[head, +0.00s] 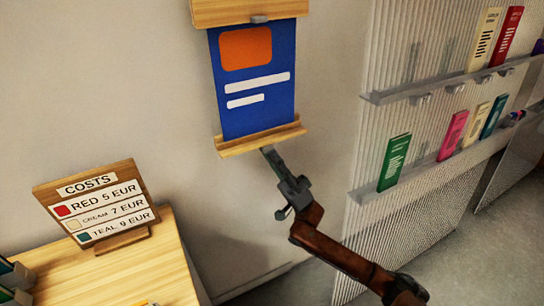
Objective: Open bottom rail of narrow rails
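A blue poster (270,103) with an orange block and white bars hangs on the wall at the upper middle. Its lower edge meets the wooden bottom rail (261,139), and its upper edge meets a wooden top rail (246,12) with a small grey clip (259,19). The bottom rail looks closed along the poster's edge, though its inside is hidden. My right gripper (274,180) is just below the bottom rail, with one grey finger reaching up close to its underside. I cannot tell whether they touch or how far the fingers are apart. My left gripper is out of view.
A wooden table (150,270) at lower left carries a COSTS sign (98,205). At right, a ribbed panel (400,130) has an upper shelf (395,95) and a lower shelf (420,172) with several coloured booklets. The wall left of the poster is clear.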

